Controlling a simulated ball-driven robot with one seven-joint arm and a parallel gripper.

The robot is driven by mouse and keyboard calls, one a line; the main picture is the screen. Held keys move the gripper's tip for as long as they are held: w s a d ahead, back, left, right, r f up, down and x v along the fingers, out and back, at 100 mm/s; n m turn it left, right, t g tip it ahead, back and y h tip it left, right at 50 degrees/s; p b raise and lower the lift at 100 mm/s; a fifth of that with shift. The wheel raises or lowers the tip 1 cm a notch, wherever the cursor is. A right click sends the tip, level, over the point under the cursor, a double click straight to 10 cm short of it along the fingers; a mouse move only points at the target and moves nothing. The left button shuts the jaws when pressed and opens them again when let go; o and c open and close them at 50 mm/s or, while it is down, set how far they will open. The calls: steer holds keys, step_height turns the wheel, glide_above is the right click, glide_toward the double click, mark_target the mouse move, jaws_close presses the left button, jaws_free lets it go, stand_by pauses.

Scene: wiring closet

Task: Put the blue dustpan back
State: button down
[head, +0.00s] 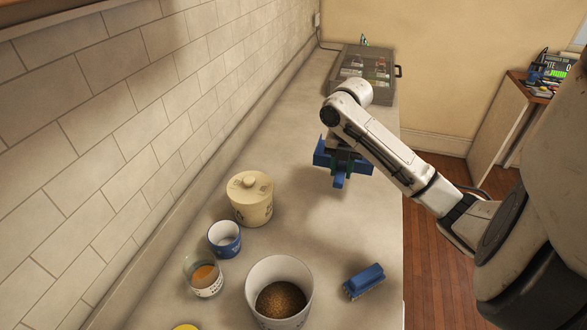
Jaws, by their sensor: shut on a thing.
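The blue dustpan (325,157) hangs under my gripper (342,163), above the counter. My gripper points down and is shut on it; the wrist and fingers hide the middle of the dustpan, so the exact hold is hard to see. A soft shadow lies on the counter below, and the dustpan looks raised clear of the surface. A small blue brush-like block (364,280) lies on the counter nearer to me.
A cream lidded jar (250,200), a blue mug (224,240), a glass with orange contents (203,277) and a white tub of brown grains (280,272) stand near. A clear-lidded case (360,75) is at the counter's far end. The counter's middle is free.

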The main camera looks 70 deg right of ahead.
mark_target(315, 164)
steer(key=w+d+f, duration=0.1)
steer(key=w, duration=0.1)
steer(key=w+f, duration=0.1)
steer(key=w, duration=0.2)
steer(key=w+d+f, duration=0.1)
steer(key=w, duration=0.2)
steer(key=shift+w+d+f, duration=0.1)
steer(key=shift+d+f, duration=0.25)
steer(key=shift+f, duration=0.05)
steer(key=w+f+b, duration=0.1)
steer(key=b, duration=0.1)
steer(key=w+d+f+b, duration=0.1)
steer(key=f+b, duration=0.1)
steer(key=w+f+b, duration=0.1)
steer(key=b, duration=0.1)
steer(key=shift+d+f, duration=0.15)
steer(key=shift+f, duration=0.1)
steer(key=shift+w+d, duration=0.1)
steer(key=shift+w, duration=0.25)
steer(key=shift+w+d+f, duration=0.15)
steer(key=shift+w+f, duration=0.15)
steer(key=shift+f, duration=0.15)
steer(key=shift+w+f+p, duration=0.15)
steer(key=shift+f+p, duration=0.2)
steer(key=shift+f, duration=0.6)
steer(key=shift+w+f+p, duration=0.1)
steer(key=shift+f+p, duration=0.25)
steer(key=shift+f, duration=0.55)
steer(key=shift+f, duration=0.1)
